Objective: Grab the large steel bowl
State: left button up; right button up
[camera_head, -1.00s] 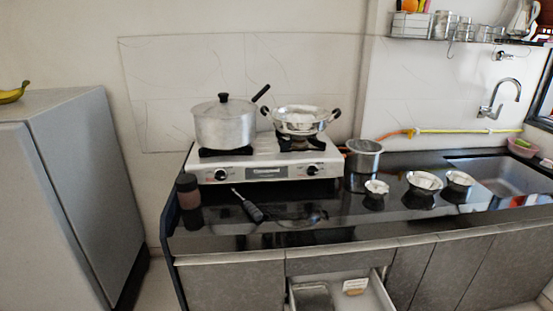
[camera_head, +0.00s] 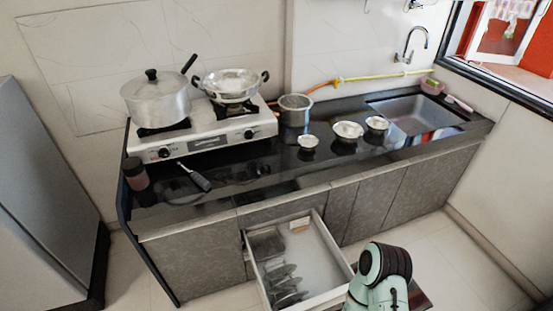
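Three steel bowls stand in a row on the black counter. The middle one (camera_head: 348,131) looks the largest. A smaller steel bowl (camera_head: 308,143) is to its left and another (camera_head: 376,124) is to its right. A wide two-handled steel pan (camera_head: 232,85) sits on the right burner of the stove. Neither gripper is in view. Only a pale green and black part of my arm shows at the bottom, in front of the drawer's right side.
An open drawer (camera_head: 330,248) with dishes juts out below the counter. A lidded pot (camera_head: 157,100) is on the stove (camera_head: 205,132). A steel container (camera_head: 295,112) stands left of the bowls. A sink (camera_head: 415,113) is at right, a fridge (camera_head: 40,190) at left.

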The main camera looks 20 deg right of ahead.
aim_at(346, 132)
jog(key=k+l+z, duration=0.1)
jog(key=l+z, duration=0.15)
jog(key=z, duration=0.15)
jog(key=k+l+z, duration=0.1)
jog(key=l+z, duration=0.15)
jog(key=z, duration=0.2)
